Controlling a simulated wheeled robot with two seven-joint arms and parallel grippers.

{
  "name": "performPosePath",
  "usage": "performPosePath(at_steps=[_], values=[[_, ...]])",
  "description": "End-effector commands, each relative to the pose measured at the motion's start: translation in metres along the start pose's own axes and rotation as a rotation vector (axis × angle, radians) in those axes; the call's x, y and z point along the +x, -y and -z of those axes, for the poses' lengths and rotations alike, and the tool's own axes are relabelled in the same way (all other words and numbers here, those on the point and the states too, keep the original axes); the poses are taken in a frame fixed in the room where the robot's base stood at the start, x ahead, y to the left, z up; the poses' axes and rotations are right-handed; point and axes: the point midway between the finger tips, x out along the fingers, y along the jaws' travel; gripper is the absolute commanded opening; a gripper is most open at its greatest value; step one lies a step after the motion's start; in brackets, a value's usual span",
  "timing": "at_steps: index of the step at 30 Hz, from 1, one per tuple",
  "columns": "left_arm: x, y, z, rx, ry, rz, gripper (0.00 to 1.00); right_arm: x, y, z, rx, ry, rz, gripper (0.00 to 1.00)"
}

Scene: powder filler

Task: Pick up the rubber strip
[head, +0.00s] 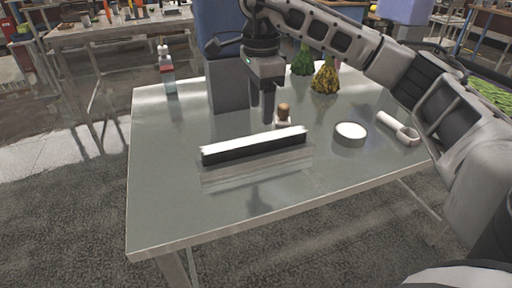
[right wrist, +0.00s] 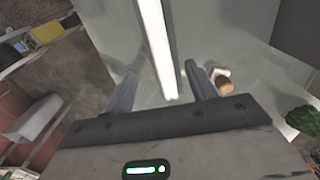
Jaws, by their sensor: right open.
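The rubber strip (head: 255,146) is a long bar with a white top and black side. It lies on the grey metal table, slanting slightly up to the right in the head view. In the right wrist view the strip (right wrist: 155,45) shows as a bright white band, its near end between the two fingers. My right gripper (head: 268,112) points down above the table, behind the strip in the head view. It also shows in the right wrist view (right wrist: 160,78), open and empty, fingers apart on either side of the strip's line. My left gripper is out of view.
A small brown-topped item (head: 284,114) stands close to the right gripper. A white round dish (head: 351,131) and white scoop (head: 398,128) lie to the right. A grey block (head: 227,90), a bottle (head: 167,74) and a yellow-green bunch (head: 325,77) stand behind. The table front is clear.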

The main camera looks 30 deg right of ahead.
Motion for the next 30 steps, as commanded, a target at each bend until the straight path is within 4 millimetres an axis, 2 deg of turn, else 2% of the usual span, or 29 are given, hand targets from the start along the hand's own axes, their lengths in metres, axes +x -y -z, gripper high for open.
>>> performPosePath(at_steps=[3, 11, 20, 29, 30], values=[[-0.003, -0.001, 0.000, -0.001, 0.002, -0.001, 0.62, 0.020, -0.001, 0.000, 0.000, 0.000, -0.003, 0.56], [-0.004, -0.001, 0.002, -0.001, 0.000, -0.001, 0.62, 0.039, 0.000, 0.001, -0.001, 0.001, -0.001, 0.56], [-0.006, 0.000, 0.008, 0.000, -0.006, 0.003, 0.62, 0.081, 0.001, 0.005, 0.000, 0.002, -0.003, 0.56], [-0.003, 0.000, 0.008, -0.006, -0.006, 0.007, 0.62, 0.086, 0.002, 0.005, -0.001, 0.003, 0.001, 0.56], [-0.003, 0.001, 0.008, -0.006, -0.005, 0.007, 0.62, 0.086, 0.002, 0.005, -0.001, 0.003, 0.001, 0.48]])
